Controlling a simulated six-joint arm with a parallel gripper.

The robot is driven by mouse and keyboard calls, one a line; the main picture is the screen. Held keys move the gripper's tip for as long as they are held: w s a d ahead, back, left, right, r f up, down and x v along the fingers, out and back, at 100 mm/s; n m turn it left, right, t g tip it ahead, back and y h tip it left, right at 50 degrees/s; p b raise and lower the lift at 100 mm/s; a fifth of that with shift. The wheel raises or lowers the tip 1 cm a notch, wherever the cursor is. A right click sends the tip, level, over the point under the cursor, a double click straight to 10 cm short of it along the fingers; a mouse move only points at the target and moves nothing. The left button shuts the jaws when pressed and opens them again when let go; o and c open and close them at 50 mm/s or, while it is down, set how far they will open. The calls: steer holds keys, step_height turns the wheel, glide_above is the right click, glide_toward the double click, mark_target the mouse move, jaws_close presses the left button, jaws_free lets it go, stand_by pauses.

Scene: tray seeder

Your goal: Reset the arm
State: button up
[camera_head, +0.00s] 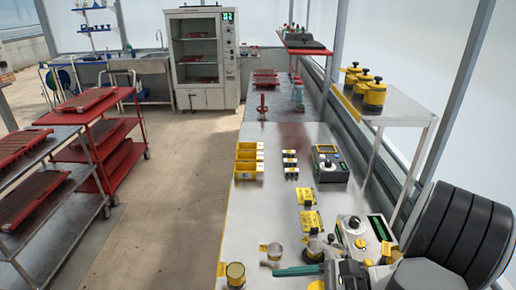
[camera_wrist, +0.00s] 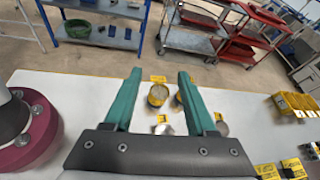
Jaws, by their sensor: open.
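My gripper (camera_wrist: 156,98) shows in the wrist view as two teal fingers held wide apart, with nothing between them but the view of the bench beyond. In the head view a teal finger (camera_head: 298,271) shows low over the near end of the white bench (camera_head: 215,272). A yellow-banded jar (camera_head: 235,275) stands to the left of the finger, near the bench's left edge. It shows beyond the fingers in the wrist view (camera_wrist: 157,95). My dark arm links fill the lower right of the head view.
Small metal cups (camera_head: 274,252) and yellow cards (camera_head: 311,221) stand near the gripper. A control box (camera_head: 352,228) is to the right. Yellow bins (camera_head: 247,160) and a scale-like device (camera_head: 328,162) are farther along. Red trolleys (camera_head: 107,148) stand left across the open floor.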

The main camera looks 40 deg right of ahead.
steer(key=w+a+r+n+g+y, duration=0.2)
steer(key=a+n+g, duration=0.35)
steer(key=a, duration=0.35)
steer(key=s+a+n+g+h, duration=0.3)
steer(key=a+n+h, duration=0.1)
steer(key=a+n, duration=0.3)
steer(key=s+a+n+g+h, duration=0.3)
steer(key=s+a+n, duration=0.1)
steer(key=a+n, duration=0.3)
steer(key=shift+s+r+n+h, duration=0.3)
steer(key=shift+r+n+h, duration=0.1)
steer(key=shift+n, duration=0.65)
